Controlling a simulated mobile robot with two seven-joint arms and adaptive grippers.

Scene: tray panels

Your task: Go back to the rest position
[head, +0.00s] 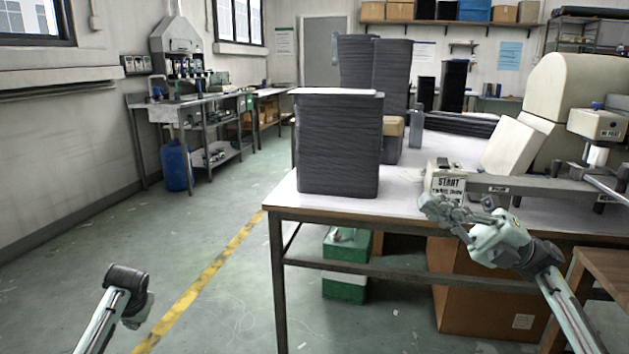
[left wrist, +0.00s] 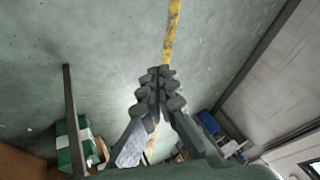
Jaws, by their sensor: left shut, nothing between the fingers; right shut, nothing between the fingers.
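My left gripper (left wrist: 160,75) is shut and empty in the left wrist view, with the bare green floor beyond its fingertips. In the head view only part of my left arm shows at the lower left, over the floor and clear of the table; its fingers cannot be made out there. My right gripper (head: 432,204) is shut and empty in the head view. It is at the front edge of the white-topped table (head: 345,204), just in front of the START box (head: 446,181). I cannot tell whether it touches the box or the table.
A tall stack of black trays (head: 339,145) stands on the table's left end. A beige machine (head: 575,105) is at the right. Below are a green box (head: 346,285) and a cardboard box (head: 480,300). The floor left of the table, with a yellow line (head: 205,280), is free.

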